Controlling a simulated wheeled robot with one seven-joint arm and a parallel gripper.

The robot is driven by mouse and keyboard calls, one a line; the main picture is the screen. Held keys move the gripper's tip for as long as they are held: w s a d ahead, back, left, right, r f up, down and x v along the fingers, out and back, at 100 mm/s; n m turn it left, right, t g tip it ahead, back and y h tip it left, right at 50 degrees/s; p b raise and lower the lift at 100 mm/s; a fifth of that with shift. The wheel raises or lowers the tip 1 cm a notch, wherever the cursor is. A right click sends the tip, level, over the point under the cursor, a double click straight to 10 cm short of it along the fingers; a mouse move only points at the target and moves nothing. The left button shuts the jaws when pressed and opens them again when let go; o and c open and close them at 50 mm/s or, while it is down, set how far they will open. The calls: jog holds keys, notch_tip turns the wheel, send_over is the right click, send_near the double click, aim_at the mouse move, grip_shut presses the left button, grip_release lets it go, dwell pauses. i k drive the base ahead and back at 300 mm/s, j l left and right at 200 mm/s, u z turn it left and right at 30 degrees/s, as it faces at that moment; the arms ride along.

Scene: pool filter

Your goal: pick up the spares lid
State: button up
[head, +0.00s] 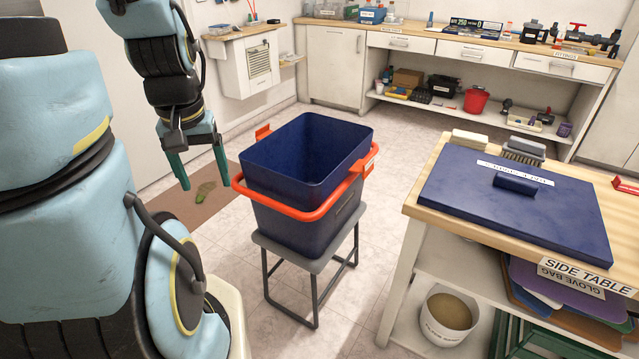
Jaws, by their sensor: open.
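A flat dark blue lid (470,206) with a raised bar handle (515,184) and a white label strip lies on the side table (437,180) at the right. The print on its label is too small to read for sure. My gripper (205,183) hangs at the upper left with its two teal fingers apart and nothing between them. It points down, left of the blue bin and well away from the lid.
An open dark blue bin (300,215) with an orange handle stands on a grey stool (318,265) between my gripper and the side table. A brush (523,152) and a pale block (470,139) sit at the lid's far edge. A long workbench (400,42) runs along the back.

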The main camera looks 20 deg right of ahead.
aim_at(560, 214)
jog(key=k+l+u, duration=0.2)
jog(key=l, duration=0.3)
jog(key=k+l+u, duration=0.2)
jog(key=l, duration=0.3)
jog(key=k+l+u, duration=0.2)
jog(key=l, duration=0.3)
jog(key=k+l+u, duration=0.15)
jog(key=l, duration=0.3)
jog(key=k+l+u, duration=0.2)
jog(key=k+l, duration=0.15)
